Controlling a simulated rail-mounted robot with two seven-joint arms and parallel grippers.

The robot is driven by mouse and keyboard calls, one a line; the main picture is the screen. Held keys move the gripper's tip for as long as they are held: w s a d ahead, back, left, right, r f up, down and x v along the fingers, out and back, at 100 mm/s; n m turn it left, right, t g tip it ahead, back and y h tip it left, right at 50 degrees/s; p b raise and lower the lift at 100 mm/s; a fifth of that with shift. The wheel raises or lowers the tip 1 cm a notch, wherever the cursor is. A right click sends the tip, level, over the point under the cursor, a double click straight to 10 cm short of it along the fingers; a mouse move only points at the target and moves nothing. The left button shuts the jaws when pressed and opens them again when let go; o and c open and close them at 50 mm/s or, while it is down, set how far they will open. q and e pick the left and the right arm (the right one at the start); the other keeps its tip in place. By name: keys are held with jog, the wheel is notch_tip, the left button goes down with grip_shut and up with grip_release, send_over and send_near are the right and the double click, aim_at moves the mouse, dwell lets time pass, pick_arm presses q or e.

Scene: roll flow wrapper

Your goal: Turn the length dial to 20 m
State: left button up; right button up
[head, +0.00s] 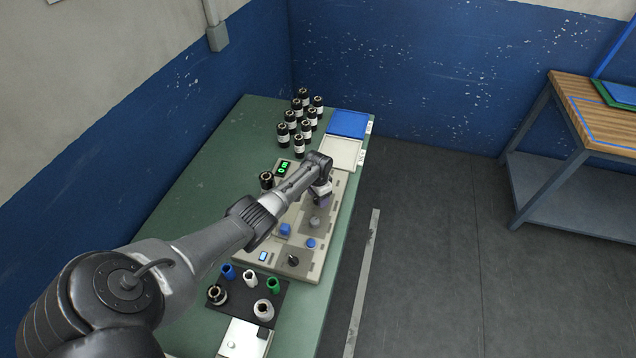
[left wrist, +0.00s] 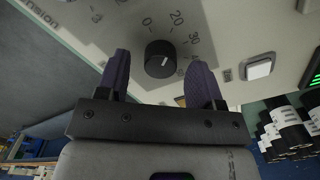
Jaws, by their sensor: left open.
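The length dial is a black round knob (left wrist: 160,59) with a short white mark on its face, on a pale panel with printed numbers including 0, 20 and 30. Which number the mark points to is hard to tell. My left gripper (left wrist: 165,80) is open, its two dark purple fingers on either side of the knob with gaps showing. In the head view my left gripper (head: 322,196) is over the far part of the machine panel (head: 333,215) and hides the dial. The green display (head: 284,168) seems to read 0 m. My right gripper is not in view.
A white square button (left wrist: 258,69) sits beside the dial. Several black rolls (head: 299,147) stand behind the panel, near a blue tray (head: 348,123) and a white tray (head: 341,153). Another black knob (head: 293,260) and a dark mat (head: 238,308) with spools are nearer.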

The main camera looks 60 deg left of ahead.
pick_arm(q)
notch_tip(320, 180, up, 13)
jog(key=p, duration=0.2)
jog(key=shift+f+p, duration=0.2)
jog(key=shift+p, duration=0.1)
dwell(0.5)
